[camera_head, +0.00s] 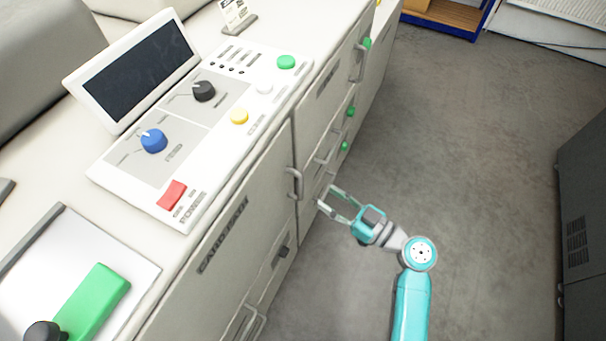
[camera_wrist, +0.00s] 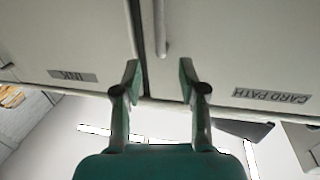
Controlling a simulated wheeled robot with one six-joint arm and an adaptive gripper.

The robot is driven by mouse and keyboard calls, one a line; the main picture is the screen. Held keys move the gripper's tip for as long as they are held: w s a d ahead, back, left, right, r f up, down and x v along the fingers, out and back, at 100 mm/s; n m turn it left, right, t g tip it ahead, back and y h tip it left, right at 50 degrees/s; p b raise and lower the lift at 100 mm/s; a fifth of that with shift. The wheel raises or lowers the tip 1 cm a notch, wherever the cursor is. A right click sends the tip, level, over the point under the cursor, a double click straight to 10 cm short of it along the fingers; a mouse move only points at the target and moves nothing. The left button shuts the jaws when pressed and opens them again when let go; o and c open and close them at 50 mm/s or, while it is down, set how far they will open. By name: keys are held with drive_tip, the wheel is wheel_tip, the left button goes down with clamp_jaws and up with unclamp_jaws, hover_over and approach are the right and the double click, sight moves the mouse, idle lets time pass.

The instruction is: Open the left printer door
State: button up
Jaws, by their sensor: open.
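The left printer door (camera_head: 228,225) is a pale panel marked CARD PATH on the machine's front, and it looks shut. Its upright grey handle (camera_head: 295,184) is near the door's right edge. In the wrist view, which looks upside down, the door (camera_wrist: 250,50) is on the right of a dark seam, and its handle (camera_wrist: 161,28) stands beside the seam. My gripper (camera_head: 326,195) is open and empty, just right of the handle in the head view. In the wrist view, the handle lies beyond the gap between my fingertips (camera_wrist: 160,75), apart from them.
A second door, marked INK (camera_wrist: 73,76), adjoins across the seam. The machine's top has a screen (camera_head: 140,72), knobs and buttons, including a red one (camera_head: 172,194). A dark cabinet (camera_head: 585,220) stands at the right. The grey floor (camera_head: 470,150) between is clear.

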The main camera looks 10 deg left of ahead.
sight(301, 180)
drive_tip(key=x, duration=0.9)
drive_tip(key=shift+w+a, duration=0.25)
drive_tip(key=shift+a, duration=0.05)
clamp_jaws()
